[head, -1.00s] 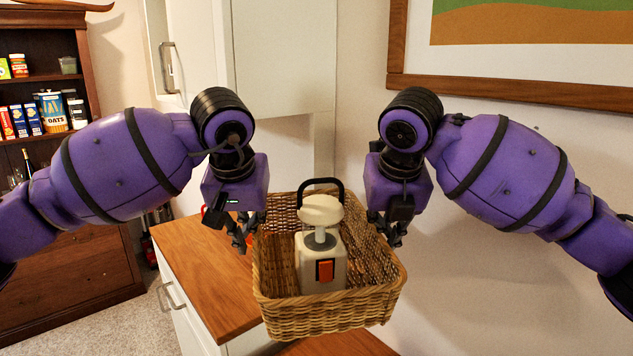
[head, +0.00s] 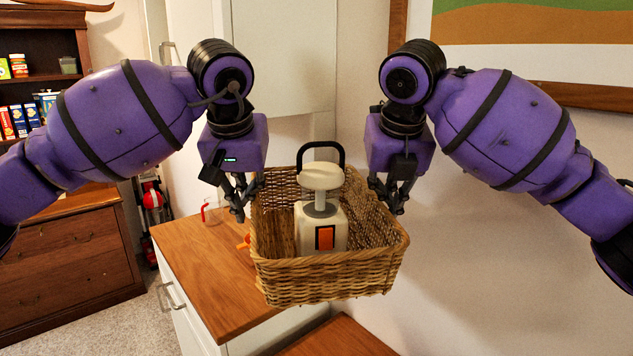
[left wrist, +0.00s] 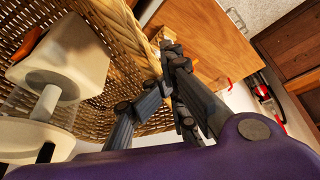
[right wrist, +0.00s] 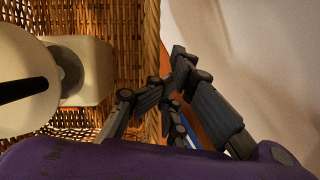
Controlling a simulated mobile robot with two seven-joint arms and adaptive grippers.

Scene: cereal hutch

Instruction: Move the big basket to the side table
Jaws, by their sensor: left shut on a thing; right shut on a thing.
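The big wicker basket (head: 325,282) hangs between my two grippers, above the wooden counter in the head view. A cream appliance (head: 311,236) with an orange switch and a black handle stands inside it. My left gripper (head: 241,210) is shut on the basket's left rim; the left wrist view shows its fingers around the wicker edge (left wrist: 142,45). My right gripper (head: 393,205) is shut on the right rim, with the wicker wall (right wrist: 150,70) between its fingers in the right wrist view. The basket looks roughly level.
A wooden-topped white cabinet (head: 200,270) is below and left of the basket. Another wooden surface (head: 340,338) shows at the bottom. A glass with a red handle (head: 207,212) stands on the cabinet. A shelf unit (head: 75,240) is at far left; a wall is close on the right.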

